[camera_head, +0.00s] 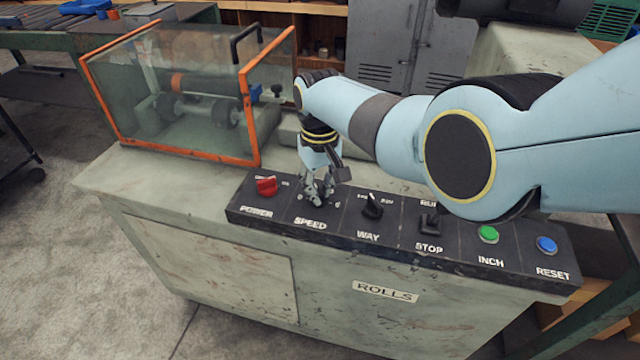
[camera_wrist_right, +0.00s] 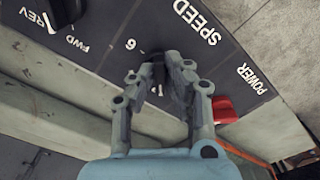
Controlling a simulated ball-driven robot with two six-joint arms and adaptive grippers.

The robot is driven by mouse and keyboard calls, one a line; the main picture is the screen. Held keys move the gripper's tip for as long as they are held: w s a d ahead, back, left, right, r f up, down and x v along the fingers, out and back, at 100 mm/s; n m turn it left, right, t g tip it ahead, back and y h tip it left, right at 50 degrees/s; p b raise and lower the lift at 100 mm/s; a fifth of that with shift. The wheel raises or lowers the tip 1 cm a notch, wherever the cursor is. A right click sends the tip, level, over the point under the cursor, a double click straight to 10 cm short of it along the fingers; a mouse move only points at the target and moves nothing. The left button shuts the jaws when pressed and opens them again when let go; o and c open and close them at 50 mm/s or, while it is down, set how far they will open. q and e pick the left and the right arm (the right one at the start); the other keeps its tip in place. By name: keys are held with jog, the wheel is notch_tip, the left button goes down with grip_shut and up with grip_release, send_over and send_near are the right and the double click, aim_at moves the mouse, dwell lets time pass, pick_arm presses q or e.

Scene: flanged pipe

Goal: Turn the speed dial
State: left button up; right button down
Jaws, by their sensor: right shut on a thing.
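The speed dial (camera_wrist_right: 158,76) is a small dark knob on the black control panel (camera_head: 400,243), above the white SPEED label. My right gripper (camera_head: 318,203) reaches down over it from above and hides it in the head view. In the right wrist view my right gripper (camera_wrist_right: 160,80) has its fingers shut on the dial, one on each side. A digit 6 shows beside it on the panel. How far the dial is turned cannot be told. My left gripper is not in view.
The red POWER switch (camera_head: 267,186) is close on the left of the gripper. The black WAY knob (camera_head: 372,206), STOP switch (camera_head: 430,223), green INCH button (camera_head: 488,234) and blue RESET button (camera_head: 546,244) lie to the right. An orange-framed clear guard (camera_head: 190,95) stands behind.

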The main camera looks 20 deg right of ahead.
aim_at(319, 191)
jog(key=shift+m, duration=1)
jog(key=shift+w, duration=0.1)
jog(key=c, duration=1.4)
grip_release()
jog(key=shift+o, duration=0.2)
jog(key=shift+r, duration=0.1)
notch_tip(319, 191, up, 12)
